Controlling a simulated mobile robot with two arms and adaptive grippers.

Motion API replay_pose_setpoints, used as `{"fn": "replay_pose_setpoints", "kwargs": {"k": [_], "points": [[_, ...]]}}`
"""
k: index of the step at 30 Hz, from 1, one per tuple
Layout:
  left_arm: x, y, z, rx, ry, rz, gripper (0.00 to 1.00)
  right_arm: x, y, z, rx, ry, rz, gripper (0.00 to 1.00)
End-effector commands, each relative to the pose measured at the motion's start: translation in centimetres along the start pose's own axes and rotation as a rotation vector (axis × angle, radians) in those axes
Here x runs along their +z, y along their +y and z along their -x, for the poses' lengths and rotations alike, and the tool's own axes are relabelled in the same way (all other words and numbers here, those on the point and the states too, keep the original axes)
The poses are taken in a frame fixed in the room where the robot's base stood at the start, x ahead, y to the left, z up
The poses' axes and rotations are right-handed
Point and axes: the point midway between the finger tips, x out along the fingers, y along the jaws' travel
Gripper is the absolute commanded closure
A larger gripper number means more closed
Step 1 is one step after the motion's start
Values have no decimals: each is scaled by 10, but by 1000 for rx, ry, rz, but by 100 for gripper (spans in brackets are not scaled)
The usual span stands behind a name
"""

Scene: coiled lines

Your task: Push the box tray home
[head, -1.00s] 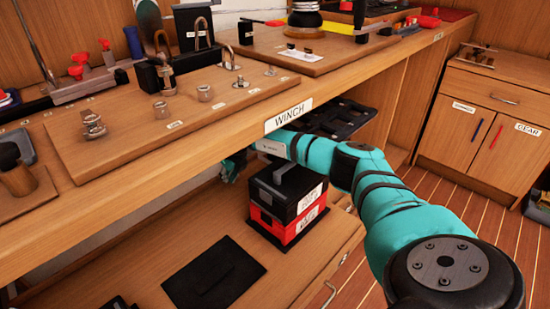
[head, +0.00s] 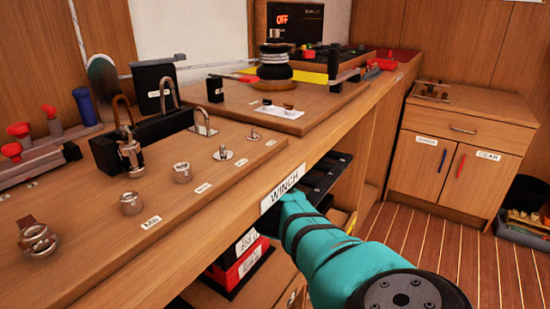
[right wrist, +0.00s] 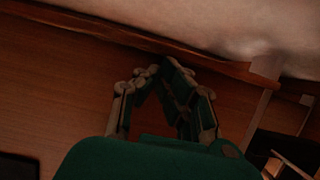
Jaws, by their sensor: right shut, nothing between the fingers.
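The box tray (head: 270,287), a wooden pull-out under the bench, shows only as a small strip at the bottom of the head view. A red box (head: 240,268) with white labels stands on it, its black upper part mostly hidden by the bench edge. My right arm reaches under the bench beside the WINCH label, so its gripper is hidden in the head view. In the right wrist view my right gripper (right wrist: 160,76) is shut and empty, in front of a wooden surface; I cannot tell whether it touches. My left gripper is not in view.
The bench top (head: 110,265) overhangs the tray and carries shackles, fittings and a winch (head: 274,66). A black rack (head: 325,178) sits under the bench near my arm. A cabinet (head: 455,150) stands at the right; the striped floor (head: 460,245) before it is clear.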

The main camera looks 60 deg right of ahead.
Motion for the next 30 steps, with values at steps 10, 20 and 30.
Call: {"fn": "replay_pose_setpoints", "kwargs": {"k": [10, 20, 30], "points": [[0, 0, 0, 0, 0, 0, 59, 6, -1, 4, -1, -19, -1, 100], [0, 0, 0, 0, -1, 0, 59, 4, -2, 43, -1, -15, 0, 100], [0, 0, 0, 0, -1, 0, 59, 0, 0, 76, 0, -4, 0, 100]]}}
